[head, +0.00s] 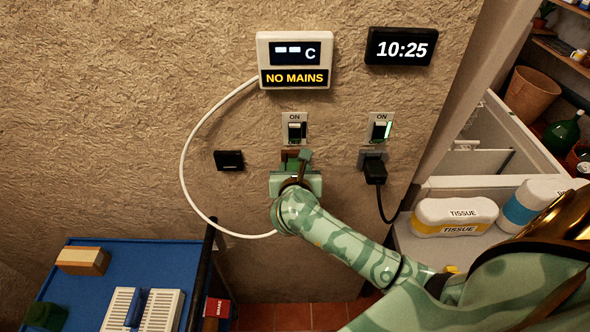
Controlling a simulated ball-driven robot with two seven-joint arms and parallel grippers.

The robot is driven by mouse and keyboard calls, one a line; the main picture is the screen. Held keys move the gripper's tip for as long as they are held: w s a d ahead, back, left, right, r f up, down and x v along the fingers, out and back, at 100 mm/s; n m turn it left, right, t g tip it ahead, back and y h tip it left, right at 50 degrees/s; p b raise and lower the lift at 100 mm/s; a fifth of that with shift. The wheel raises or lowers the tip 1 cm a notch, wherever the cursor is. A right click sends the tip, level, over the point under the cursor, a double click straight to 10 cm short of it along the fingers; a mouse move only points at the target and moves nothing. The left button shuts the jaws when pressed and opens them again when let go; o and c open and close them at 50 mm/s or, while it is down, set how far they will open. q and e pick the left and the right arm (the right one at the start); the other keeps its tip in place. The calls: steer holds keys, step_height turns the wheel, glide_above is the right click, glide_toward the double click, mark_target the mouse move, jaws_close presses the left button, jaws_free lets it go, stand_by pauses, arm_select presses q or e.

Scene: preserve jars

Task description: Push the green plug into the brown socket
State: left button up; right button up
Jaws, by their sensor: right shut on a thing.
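The brown socket (287,154) is on the wall below the left ON switch, mostly hidden behind my right gripper. My right gripper (297,168) is in front of it, shut on the green plug (291,167). Little of the plug shows between the fingers. A white cable (183,150) loops down from the NO MAINS display and passes behind my right arm near the wrist. The plug looks very close to the socket's face, but I cannot tell whether its pins are in. My left gripper is not in view.
A black plug (375,172) sits in the grey socket to the right. A small black wall fitting (229,160) is to the left. A blue-topped cart (150,262) stands lower left. Tissue packs (454,213) lie on the right counter. The wall around the sockets is clear.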

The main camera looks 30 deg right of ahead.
steer(key=shift+w+d+r, duration=0.1)
steer(key=shift+w+r, duration=0.05)
steer(key=shift+w, duration=0.05)
steer(key=o, duration=0.9)
steer(key=shift+w+d, duration=0.1)
steer(key=v, duration=1.6)
